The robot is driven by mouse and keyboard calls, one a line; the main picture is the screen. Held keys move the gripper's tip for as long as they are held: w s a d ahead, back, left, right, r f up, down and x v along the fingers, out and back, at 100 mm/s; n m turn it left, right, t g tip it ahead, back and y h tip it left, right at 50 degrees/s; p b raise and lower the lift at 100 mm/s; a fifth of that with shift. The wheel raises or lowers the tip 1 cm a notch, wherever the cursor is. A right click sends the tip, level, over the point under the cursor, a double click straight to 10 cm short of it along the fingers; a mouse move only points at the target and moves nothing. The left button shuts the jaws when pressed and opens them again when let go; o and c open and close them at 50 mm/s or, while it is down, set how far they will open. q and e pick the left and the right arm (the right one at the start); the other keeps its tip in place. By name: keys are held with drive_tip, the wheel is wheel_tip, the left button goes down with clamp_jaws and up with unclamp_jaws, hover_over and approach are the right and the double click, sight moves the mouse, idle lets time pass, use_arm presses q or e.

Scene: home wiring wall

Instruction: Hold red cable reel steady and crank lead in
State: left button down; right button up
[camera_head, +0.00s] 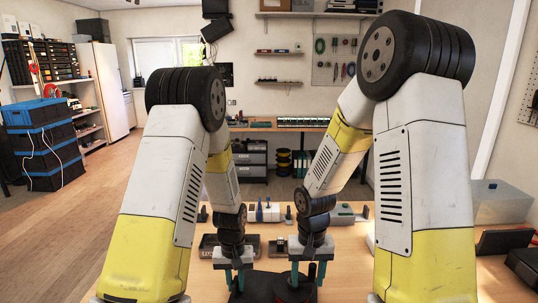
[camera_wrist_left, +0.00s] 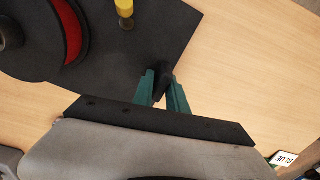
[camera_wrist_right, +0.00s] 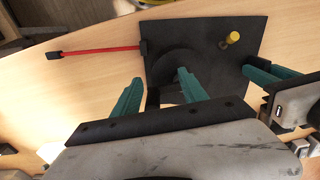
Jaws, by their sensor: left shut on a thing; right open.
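The reel stand is a black base plate (camera_wrist_right: 210,30) on the wooden table; it also shows in the head view (camera_head: 268,284). The dark round reel (camera_wrist_right: 175,66) sits on it, and its red cable shows in the left wrist view (camera_wrist_left: 72,32). A red lead (camera_wrist_right: 100,49) runs out past the plate's edge. A yellow knob (camera_wrist_right: 232,38) stands up from the plate. My left gripper (camera_wrist_left: 163,90) is shut on a black post at the plate's edge. My right gripper (camera_wrist_right: 157,95) is open beside the reel, its fingers apart, one overlapping the reel in view.
A card marked BLUE (camera_wrist_left: 284,158) lies on the table at the lower right of the left wrist view. Several small devices stand behind the reel in the head view. A clear box (camera_head: 500,203) and a dark screen (camera_head: 505,241) are on the right.

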wheel_tip(320, 180, up, 12)
idle(0.4)
drive_tip(key=shift+c, duration=1)
drive_tip(key=w+f, duration=0.1)
drive_tip(key=w+d+f, duration=0.1)
drive_tip(key=w, duration=0.1)
drive_tip(key=w+f, duration=0.1)
drive_tip(key=shift+w+d, duration=0.25)
drive_tip(key=shift+w, duration=0.1)
drive_tip(key=shift+w+d+f, duration=0.1)
drive_tip(key=shift+f, duration=2.2)
drive_tip(key=shift+w+f, duration=0.1)
drive_tip(key=shift+f, duration=2.15)
clamp_jaws()
